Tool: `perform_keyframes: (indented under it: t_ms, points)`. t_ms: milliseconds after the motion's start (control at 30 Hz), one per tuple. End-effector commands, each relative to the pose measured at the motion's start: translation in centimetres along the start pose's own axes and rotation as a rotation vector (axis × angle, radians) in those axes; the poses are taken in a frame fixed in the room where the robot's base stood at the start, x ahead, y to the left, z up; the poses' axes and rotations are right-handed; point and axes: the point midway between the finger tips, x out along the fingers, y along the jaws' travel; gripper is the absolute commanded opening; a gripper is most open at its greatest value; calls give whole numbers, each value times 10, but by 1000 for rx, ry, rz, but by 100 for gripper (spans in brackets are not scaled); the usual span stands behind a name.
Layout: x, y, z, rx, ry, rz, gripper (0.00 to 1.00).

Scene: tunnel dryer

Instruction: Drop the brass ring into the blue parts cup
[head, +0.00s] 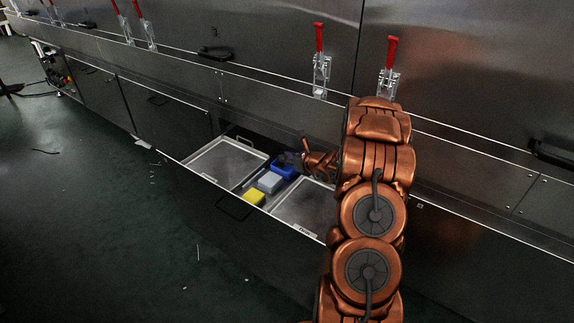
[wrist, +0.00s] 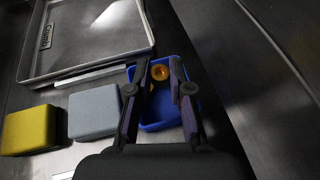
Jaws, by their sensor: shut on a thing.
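The blue parts cup (head: 287,172) is in the open drawer in the head view, partly covered by my gripper (head: 290,157). In the wrist view the blue cup (wrist: 188,66) lies under and around my fingers. My gripper (wrist: 160,62) is shut on the brass ring (wrist: 160,71), which shows as an orange round piece between the fingertips. The ring appears over the cup's opening; its height above the cup floor cannot be told. The ring cannot be made out in the head view.
A grey box (head: 269,182) and a yellow box (head: 253,197) stand in a row beside the cup. Metal trays lie on both sides, one at left (head: 213,176) and one at right (head: 290,218). The steel dryer front (head: 270,65) rises behind the drawer.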

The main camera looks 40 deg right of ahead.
Motion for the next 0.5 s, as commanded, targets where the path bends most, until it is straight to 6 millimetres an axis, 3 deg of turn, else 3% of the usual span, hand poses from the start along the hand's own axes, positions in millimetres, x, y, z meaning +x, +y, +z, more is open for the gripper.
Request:
perform_keyframes:
  t_ms: [200, 500]
  points:
    - [8, 0, -22, 0, 0, -1, 0]
    - [9, 0, -25, 1, -1, -1, 0]
